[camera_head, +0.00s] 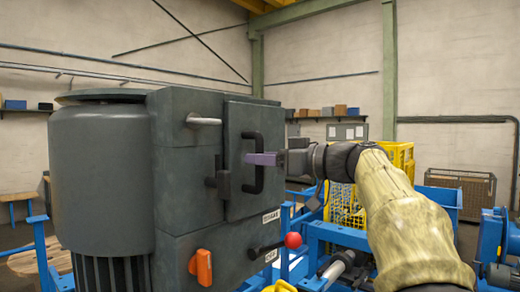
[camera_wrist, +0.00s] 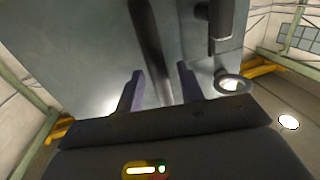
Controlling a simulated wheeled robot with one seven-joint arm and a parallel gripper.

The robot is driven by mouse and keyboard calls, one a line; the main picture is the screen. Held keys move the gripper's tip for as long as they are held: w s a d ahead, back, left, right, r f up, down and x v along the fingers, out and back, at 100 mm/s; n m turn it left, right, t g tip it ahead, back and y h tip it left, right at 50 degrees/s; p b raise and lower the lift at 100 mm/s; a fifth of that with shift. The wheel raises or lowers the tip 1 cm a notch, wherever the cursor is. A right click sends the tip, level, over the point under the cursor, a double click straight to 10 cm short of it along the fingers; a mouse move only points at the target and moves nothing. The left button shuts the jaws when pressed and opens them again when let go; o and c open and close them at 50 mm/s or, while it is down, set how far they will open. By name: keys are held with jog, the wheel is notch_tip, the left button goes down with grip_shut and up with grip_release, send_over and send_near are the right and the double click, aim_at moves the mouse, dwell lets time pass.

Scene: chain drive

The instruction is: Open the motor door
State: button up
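The grey motor housing (camera_head: 180,150) fills the left of the head view. Its motor door (camera_head: 238,200) is a flat grey panel that looks closed against the housing. A black upright bar handle (camera_head: 248,180) is on the door; it also shows in the wrist view (camera_wrist: 149,45). My gripper (camera_head: 262,158) reaches in from the right at the handle's middle. In the wrist view, my gripper's purple fingers (camera_wrist: 159,90) are apart, one on each side of the bar, with gaps visible. Whether either finger touches it is hard to tell.
A dark latch-like part (camera_head: 222,183) sits at the door's left edge. Below are an orange switch (camera_head: 202,266) and a lever with a red knob (camera_head: 293,240). Blue frames (camera_head: 340,235) and a yellow cage (camera_head: 345,205) stand behind my arm.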

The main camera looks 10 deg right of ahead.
jog(key=shift+w+a, duration=0.35)
jog(key=shift+a, duration=0.05)
jog(key=shift+c, duration=0.5)
grip_shut()
jog(key=shift+d, duration=0.1)
